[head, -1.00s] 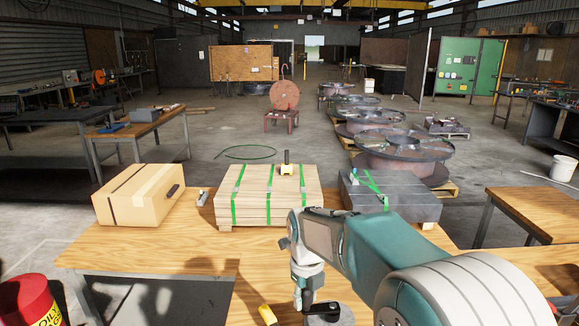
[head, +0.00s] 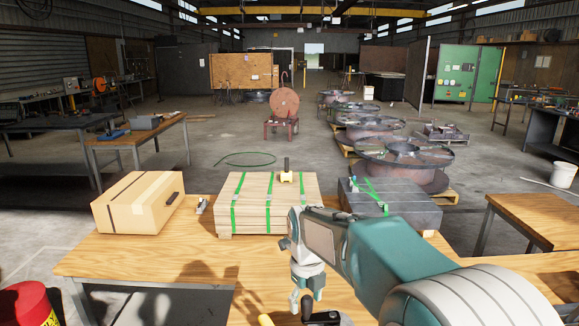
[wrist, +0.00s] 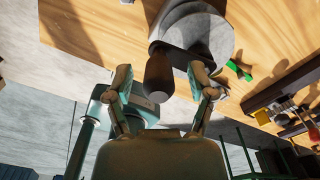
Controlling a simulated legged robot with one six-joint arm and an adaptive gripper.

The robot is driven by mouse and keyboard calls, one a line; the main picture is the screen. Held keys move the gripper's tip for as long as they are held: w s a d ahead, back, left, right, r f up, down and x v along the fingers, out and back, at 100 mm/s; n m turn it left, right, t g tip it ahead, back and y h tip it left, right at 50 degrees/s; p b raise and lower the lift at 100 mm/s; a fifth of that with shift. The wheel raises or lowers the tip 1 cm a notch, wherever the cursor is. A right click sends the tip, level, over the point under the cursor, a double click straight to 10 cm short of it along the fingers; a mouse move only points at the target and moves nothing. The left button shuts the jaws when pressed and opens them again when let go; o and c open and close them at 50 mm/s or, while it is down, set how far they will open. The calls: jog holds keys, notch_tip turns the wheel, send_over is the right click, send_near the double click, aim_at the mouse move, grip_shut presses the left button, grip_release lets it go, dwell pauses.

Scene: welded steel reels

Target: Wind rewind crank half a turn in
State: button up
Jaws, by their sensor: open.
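The rewind crank's dark, round-ended handle (wrist: 159,75) shows in the wrist view, joined to a grey rounded body (wrist: 205,38). My gripper (wrist: 160,88) is open, with one finger on each side of the handle's end; I cannot tell whether either finger touches it.
On the wooden table (head: 150,258) are a cardboard box (head: 138,205), a green-strapped plank stack (head: 250,205) and a dark strapped stack (head: 395,207). A yellow-ended object (head: 265,320) lies left of the crank. A red drum (head: 30,305) stands at front left.

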jog(key=shift+d+r, duration=0.15)
jog(key=shift+r, duration=2.25)
jog(key=shift+r, duration=0.1)
jog(key=shift+s+d+r+n, duration=0.2)
jog(key=shift+s+n, duration=0.1)
jog(key=s+d+n+t, duration=0.2)
jog(key=s+d+n, duration=0.3)
jog(key=s+n, duration=0.6)
jog(key=s+d+n+t, duration=0.3)
jog(key=s+d+n, duration=0.3)
jog(key=s+n, duration=0.6)
jog(key=n, duration=0.5)
jog(key=shift+s+d+r+n+t, duration=0.15)
jog(key=shift+d+r+n+t, duration=0.05)
jog(key=shift+r+n+t, duration=0.1)
